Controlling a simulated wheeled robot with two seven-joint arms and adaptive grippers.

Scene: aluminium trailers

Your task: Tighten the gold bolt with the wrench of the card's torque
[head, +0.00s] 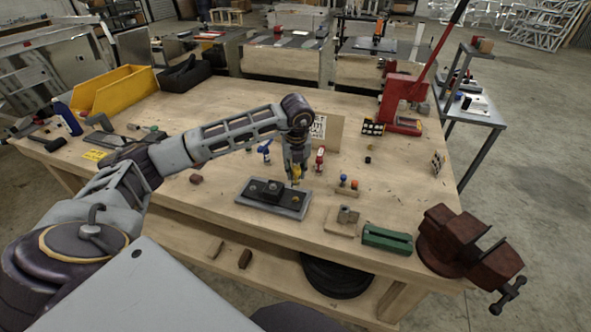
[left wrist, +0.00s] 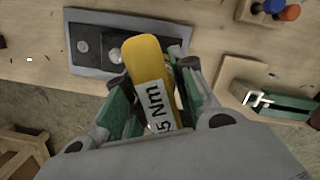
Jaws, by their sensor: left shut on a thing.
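My left gripper (head: 297,172) is shut on a yellow wrench (left wrist: 147,70), whose white label reads "5 Nm" with its start partly hidden. The wrench (head: 296,173) is over the right end of a dark plate (head: 245,203) with a black block and bolt heads. A small gold spot, likely the gold bolt (head: 295,200), shows there in the head view. In the left wrist view the wrench hides that end of the plate (left wrist: 85,20); I cannot tell whether wrench and bolt touch. A red tool (head: 320,160) and a blue tool (head: 265,148) stand behind. My right gripper is not in view.
A printed card (head: 319,126) stands at the back, its text unreadable. A wooden block with coloured knobs (head: 347,187), a green case (head: 387,240) and a brown vise (head: 465,245) are to the right. A yellow bin (head: 115,90) stands at the left.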

